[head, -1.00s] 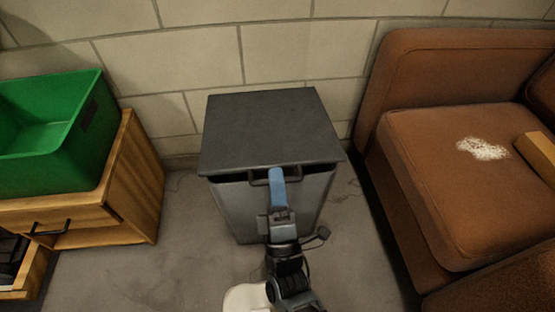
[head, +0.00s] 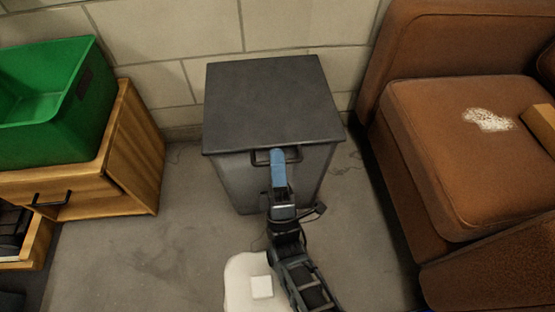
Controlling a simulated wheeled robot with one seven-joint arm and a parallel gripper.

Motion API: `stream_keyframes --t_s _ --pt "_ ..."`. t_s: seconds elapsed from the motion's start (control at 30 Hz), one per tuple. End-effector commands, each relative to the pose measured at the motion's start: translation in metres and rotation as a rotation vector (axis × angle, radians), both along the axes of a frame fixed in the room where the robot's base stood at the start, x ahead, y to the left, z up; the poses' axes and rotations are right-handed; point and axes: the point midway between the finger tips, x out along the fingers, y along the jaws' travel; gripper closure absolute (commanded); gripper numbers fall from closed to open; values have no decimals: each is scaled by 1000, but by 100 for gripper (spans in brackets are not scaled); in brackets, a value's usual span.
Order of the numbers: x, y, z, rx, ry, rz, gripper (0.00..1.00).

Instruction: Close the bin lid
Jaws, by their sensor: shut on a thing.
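The bin (head: 237,185) is a dark grey box standing on the floor against the wall. Its flat dark lid (head: 272,105) lies over the top, and no clear gap shows between lid and body at the front. A black bar handle (head: 293,155) is at the front edge. My gripper (head: 278,158) is at this handle, its blue fingers shut on it. The fingers hide the middle of the handle.
A brown couch (head: 460,150) stands close on the right. A wooden cabinet (head: 135,150) with a green crate (head: 60,100) on it stands on the left. A block wall (head: 300,25) is behind the bin. Bare floor (head: 180,245) lies in front.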

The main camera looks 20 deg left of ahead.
Motion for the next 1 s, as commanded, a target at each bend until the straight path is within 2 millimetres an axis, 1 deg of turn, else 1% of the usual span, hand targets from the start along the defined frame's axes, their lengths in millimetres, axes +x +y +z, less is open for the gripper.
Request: stream_keyframes --t_s 0.03,0.1,0.13,0.23,0.5,0.63,0.77,0.87,0.9,1.0 --pt "2 -1 -7 -8 19 -3 100" --pt "2 -1 -7 -9 20 -3 100" --pt "2 -2 -8 -9 20 -3 80" --pt "2 -2 -8 -9 20 -3 70" --pt "1 -2 -8 -10 21 -3 70" --pt "1 -2 0 -10 20 -3 70" --pt "1 -2 23 -6 13 -3 70" --pt "1 -2 46 -2 8 -4 70" --pt "0 -13 48 -4 11 -8 70" --pt "-4 -32 60 -3 9 -9 70"
